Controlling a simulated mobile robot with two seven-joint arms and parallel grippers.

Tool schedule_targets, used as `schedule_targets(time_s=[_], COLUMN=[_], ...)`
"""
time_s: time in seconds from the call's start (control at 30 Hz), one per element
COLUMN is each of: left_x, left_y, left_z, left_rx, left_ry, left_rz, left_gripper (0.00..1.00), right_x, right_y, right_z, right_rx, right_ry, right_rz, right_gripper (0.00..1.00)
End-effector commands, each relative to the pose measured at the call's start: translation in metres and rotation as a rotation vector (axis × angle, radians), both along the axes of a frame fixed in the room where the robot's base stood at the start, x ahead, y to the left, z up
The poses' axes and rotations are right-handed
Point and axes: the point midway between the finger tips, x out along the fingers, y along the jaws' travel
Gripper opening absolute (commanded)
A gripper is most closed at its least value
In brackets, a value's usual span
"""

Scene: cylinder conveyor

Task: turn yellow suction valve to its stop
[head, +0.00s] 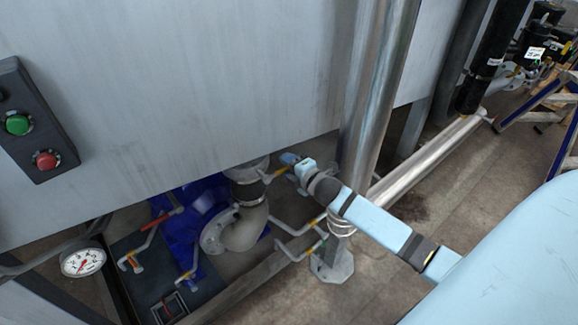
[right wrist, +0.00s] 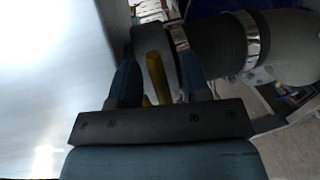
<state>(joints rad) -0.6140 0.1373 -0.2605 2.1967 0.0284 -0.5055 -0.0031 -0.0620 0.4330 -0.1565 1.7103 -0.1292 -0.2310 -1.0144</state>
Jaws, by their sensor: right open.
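My right gripper (head: 290,160) reaches in from the right and is at this handle. In the right wrist view the yellow handle (right wrist: 157,78) stands between the two fingers of my right gripper (right wrist: 159,72). The fingers are open, one on each side of it. I cannot tell whether either finger touches it. The valve's body is mostly hidden in the head view. My left gripper is not in view.
The large grey tank (head: 200,90) hangs over the work area. A vertical steel pipe (head: 378,90) stands close by my right gripper. A grey elbow pipe (head: 246,232), a blue pump (head: 200,200) and several thin pipes with yellow or red ends lie below.

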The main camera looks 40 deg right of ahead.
Motion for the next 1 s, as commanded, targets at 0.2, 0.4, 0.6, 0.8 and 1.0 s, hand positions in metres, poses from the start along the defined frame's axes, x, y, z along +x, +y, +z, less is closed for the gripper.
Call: schedule_targets(time_s=[0.2, 0.4, 0.6, 0.8, 1.0], left_x=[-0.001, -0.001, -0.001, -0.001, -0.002], left_y=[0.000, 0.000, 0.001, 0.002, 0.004], left_z=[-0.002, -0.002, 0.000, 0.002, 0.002], left_rx=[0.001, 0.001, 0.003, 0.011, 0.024], left_ry=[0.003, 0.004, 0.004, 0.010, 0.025], left_rz=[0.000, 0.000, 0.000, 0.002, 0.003], left_gripper=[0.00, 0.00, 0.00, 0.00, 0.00], right_x=[0.000, 0.000, -0.001, -0.001, -0.001], right_y=[0.000, 0.000, 0.000, 0.000, 0.003], right_z=[0.000, 0.000, -0.002, -0.008, -0.020], right_rx=[0.001, 0.001, 0.027, 0.120, 0.280], right_ry=[0.000, 0.000, 0.003, 0.011, 0.024], right_rz=[0.000, 0.000, 0.000, 0.000, 0.000], right_gripper=[0.06, 0.00, 0.00, 0.00, 0.00])
